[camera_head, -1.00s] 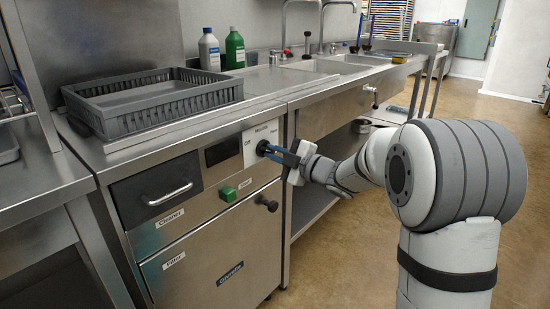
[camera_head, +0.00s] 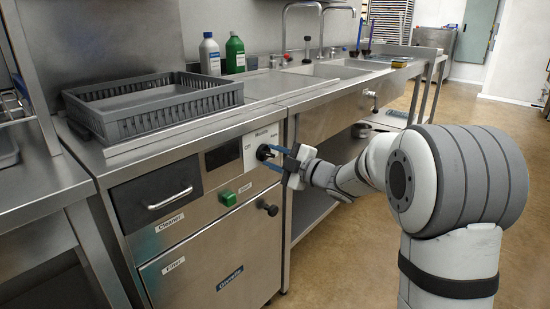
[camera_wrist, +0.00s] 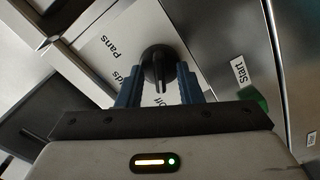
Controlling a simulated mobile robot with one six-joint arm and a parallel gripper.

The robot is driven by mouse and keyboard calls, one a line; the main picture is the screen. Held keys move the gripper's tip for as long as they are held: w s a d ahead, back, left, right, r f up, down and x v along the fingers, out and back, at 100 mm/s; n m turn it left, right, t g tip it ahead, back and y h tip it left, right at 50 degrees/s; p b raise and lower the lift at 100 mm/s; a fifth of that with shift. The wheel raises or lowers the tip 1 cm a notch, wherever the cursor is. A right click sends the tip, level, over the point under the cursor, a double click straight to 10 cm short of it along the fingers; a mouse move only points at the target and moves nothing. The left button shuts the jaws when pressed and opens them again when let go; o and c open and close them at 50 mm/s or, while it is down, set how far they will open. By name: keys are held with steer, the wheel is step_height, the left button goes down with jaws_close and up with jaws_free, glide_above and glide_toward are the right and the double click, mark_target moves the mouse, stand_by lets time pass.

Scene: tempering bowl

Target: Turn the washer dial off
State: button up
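The washer dial (camera_head: 263,152) is a round black knob on a white label plate (camera_head: 250,148) on the front of the steel washer. My gripper (camera_head: 275,158) reaches it from the right, with its blue fingers at the dial. In the wrist view the dial (camera_wrist: 158,66) lies between the tips of my spread gripper (camera_wrist: 158,75). Whether the fingers touch its rim is not clear. The dial's ridge points down in that view, toward the partly hidden "Off" lettering (camera_wrist: 162,101). "Pans" is printed at upper left.
A green start button (camera_head: 228,198) and a black knob (camera_head: 267,208) sit below the dial. A drawer handle (camera_head: 170,198) is at left. A grey rack (camera_head: 155,103) and two bottles (camera_head: 235,53) stand on top. The floor at right is clear.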

steer(key=p+v, duration=0.2)
steer(key=v, duration=0.5)
steer(key=shift+s+d, duration=0.2)
steer(key=shift+d, duration=0.15)
